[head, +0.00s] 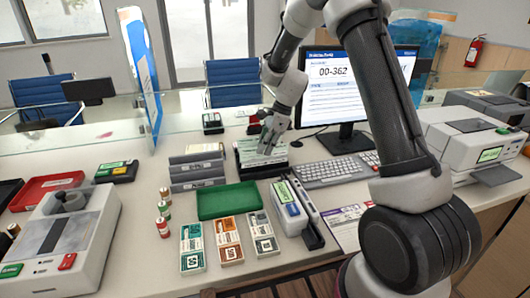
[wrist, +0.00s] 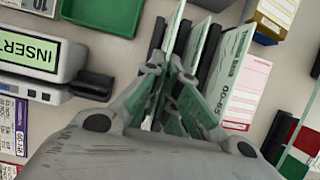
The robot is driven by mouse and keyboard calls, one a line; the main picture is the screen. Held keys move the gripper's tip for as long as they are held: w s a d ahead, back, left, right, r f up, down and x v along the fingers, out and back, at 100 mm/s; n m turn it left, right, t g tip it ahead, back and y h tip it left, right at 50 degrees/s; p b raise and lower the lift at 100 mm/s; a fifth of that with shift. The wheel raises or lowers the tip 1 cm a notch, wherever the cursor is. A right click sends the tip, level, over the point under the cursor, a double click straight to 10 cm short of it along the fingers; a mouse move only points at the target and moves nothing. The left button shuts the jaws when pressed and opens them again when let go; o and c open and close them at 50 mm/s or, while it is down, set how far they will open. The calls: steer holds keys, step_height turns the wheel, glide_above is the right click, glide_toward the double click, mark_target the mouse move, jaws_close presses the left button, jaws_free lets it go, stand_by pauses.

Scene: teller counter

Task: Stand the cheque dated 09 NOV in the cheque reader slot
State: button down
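Several pale green cheques (wrist: 236,70) stand on edge between the dark dividers of a black rack (wrist: 209,58). The rack (head: 243,166) also shows in the head view, behind the green tray. The nearest cheque face shows part of a number, but I cannot read any date. My gripper (head: 268,146) points down into the rack. In the wrist view my gripper's fingers (wrist: 172,100) are close together among the cheques, and I cannot tell whether one is pinched. The cheque reader (head: 287,208) stands in front of the rack; its screen in the wrist view (wrist: 28,52) reads INSERT.
A green tray (head: 227,201) and grey boxes (head: 196,172) lie left of the rack. A keyboard (head: 335,171) and monitor (head: 345,90) stand to the right. Banknote bundles (head: 228,240) lie left of the reader. A leaflet (head: 343,222) lies right of it.

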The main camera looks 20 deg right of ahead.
steer(key=shift+r, duration=3.5)
